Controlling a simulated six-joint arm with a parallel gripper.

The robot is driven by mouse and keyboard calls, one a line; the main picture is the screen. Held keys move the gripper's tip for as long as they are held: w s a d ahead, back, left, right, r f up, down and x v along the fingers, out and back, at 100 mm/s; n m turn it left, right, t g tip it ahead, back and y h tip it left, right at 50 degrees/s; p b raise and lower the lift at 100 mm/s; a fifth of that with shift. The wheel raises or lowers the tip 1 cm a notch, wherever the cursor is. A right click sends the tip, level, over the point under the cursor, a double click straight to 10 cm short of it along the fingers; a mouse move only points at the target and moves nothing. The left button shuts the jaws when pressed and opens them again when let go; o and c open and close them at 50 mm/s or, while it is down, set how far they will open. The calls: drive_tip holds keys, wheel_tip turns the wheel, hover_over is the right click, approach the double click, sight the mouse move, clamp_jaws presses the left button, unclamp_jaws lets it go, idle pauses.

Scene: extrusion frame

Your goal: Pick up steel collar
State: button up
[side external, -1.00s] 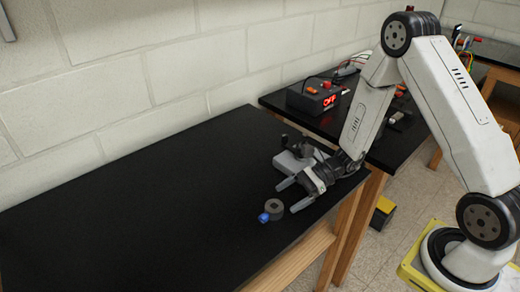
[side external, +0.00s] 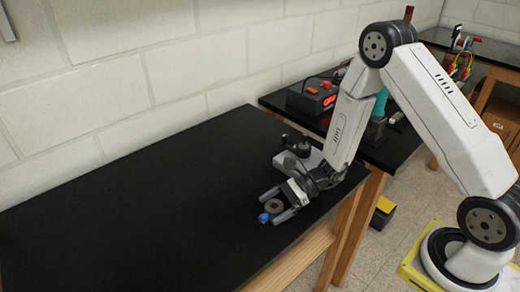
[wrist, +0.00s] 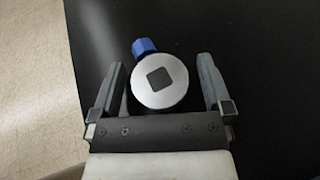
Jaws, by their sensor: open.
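The steel collar (wrist: 160,98) is a round grey piece with a dark square hole in its face and a blue knob (wrist: 144,46) on its rim. In the side view the collar (side external: 272,206) rests on the black table near its front edge, with the blue knob on the side away from my wrist. My gripper (wrist: 162,77) is open, with one finger on each side of the collar. Gaps show between the collar and both fingers in the wrist view. In the side view my gripper (side external: 273,206) is low over the table.
The black table (side external: 120,215) is clear to the left. A grey block-shaped device (side external: 301,160) stands just behind my gripper. A box with a red display (side external: 313,96) sits on the farther table. The table's edge drops to the floor close by.

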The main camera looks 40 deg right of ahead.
drive_tip(key=c, duration=1.1)
drive_tip(key=shift+r, duration=0.15)
wheel_tip(320, 180, up, 10)
idle(0.5)
idle(0.5)
